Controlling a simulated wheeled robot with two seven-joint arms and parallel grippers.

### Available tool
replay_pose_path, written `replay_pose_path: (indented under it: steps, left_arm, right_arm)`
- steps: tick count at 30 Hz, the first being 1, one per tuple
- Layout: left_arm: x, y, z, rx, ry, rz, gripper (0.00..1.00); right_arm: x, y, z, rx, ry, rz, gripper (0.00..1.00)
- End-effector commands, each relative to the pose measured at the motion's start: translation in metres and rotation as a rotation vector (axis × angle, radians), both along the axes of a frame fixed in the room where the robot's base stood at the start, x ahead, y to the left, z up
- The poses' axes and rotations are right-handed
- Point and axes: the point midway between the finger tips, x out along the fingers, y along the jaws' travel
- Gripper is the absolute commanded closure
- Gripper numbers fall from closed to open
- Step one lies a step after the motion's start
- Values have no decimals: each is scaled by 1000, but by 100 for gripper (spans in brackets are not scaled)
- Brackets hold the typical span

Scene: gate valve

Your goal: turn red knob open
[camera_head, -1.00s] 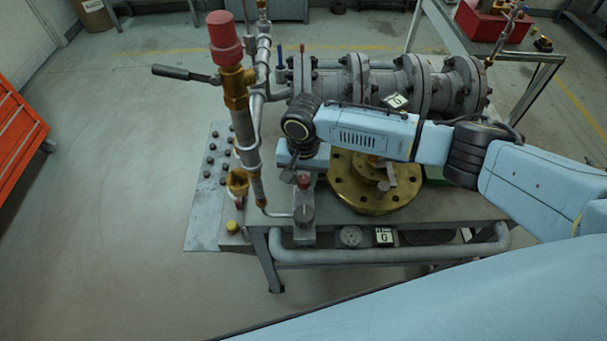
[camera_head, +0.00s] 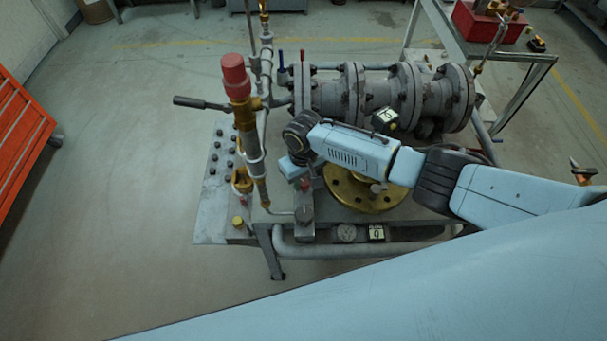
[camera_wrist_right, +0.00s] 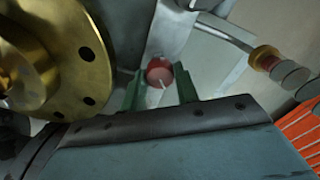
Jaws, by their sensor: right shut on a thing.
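The red knob (camera_wrist_right: 159,73) is small and round with a pale line across its face. In the right wrist view it sits between the two green fingertips of my right gripper (camera_wrist_right: 160,88), which is shut on it. In the head view the knob (camera_head: 305,184) shows as a small red spot on a grey block at the front of the valve bench. My right gripper (camera_head: 297,170) reaches down to it and is partly hidden by my forearm. My left gripper is not in view.
A brass flange (camera_head: 350,195) lies right beside the gripper. A tall pipe with a red cap (camera_head: 235,75) and a dark lever (camera_head: 202,103) rises to the left. Grey flanged pipes (camera_head: 385,92) run behind.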

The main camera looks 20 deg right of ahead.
Motion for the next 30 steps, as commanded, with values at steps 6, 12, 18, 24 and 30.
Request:
replay_pose_path:
  steps: [6, 12, 18, 24, 30]
  left_arm:
    - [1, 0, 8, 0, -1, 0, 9]
    - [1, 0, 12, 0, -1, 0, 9]
    - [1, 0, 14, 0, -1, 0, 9]
    - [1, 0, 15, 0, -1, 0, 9]
    - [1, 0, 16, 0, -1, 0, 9]
  right_arm:
    - [0, 1, 1, 2, 0, 206, 92]
    - [1, 0, 1, 1, -2, 396, 92]
    - [1, 0, 1, 2, -2, 572, 92]
    - [1, 1, 1, 3, -3, 716, 92]
    - [1, 1, 1, 3, -4, 812, 92]
